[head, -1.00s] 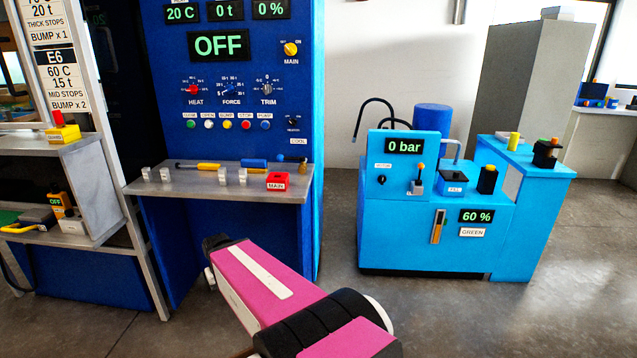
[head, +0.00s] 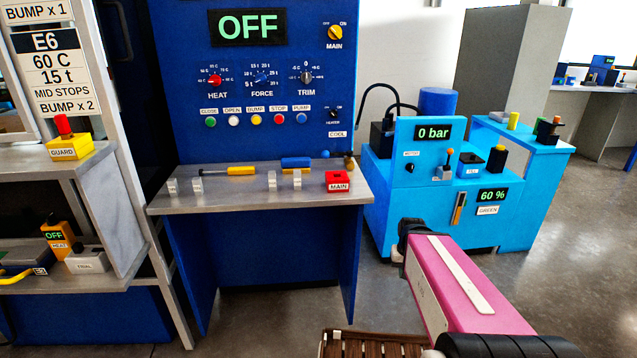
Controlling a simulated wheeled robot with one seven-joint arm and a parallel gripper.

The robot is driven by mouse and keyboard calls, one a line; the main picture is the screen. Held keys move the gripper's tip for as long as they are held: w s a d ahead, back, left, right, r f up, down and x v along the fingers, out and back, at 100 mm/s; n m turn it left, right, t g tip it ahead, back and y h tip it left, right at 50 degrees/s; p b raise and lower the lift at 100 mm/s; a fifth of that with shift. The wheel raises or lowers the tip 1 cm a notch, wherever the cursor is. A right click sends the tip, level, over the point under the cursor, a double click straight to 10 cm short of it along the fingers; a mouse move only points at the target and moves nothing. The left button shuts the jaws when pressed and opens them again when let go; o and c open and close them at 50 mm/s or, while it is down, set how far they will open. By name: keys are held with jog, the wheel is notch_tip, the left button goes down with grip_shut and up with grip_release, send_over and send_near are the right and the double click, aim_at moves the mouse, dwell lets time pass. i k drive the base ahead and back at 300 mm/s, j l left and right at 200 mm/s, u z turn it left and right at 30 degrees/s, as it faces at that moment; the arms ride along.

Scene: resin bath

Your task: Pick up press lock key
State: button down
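No piece is clearly a press lock key at this size. A red block marked MAIN (head: 339,181) sits at the right end of the grey shelf (head: 225,199) on the blue press. A yellow block marked GUARD (head: 69,149) with an upright red piece (head: 63,124) on top stands on the grey bench at the left. I cannot tell whether that red piece is a key. My pink and black arm reaches up from the lower right, in front of the floor and the light-blue unit. Its gripper fingers do not show.
The shelf also bears several small metal blocks, a yellow-handled tool (head: 241,171) and a blue piece (head: 295,162). The press display (head: 247,27) reads OFF. The light-blue pump unit (head: 397,208) stands right of the press. A brown slatted surface (head: 371,345) shows at the bottom edge.

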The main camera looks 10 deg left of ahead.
aim_at(61, 121)
jog(key=j+z, duration=0.1)
jog(key=j, duration=1.2)
jog(key=k+l+u, duration=0.1)
jog(key=u, duration=2.1)
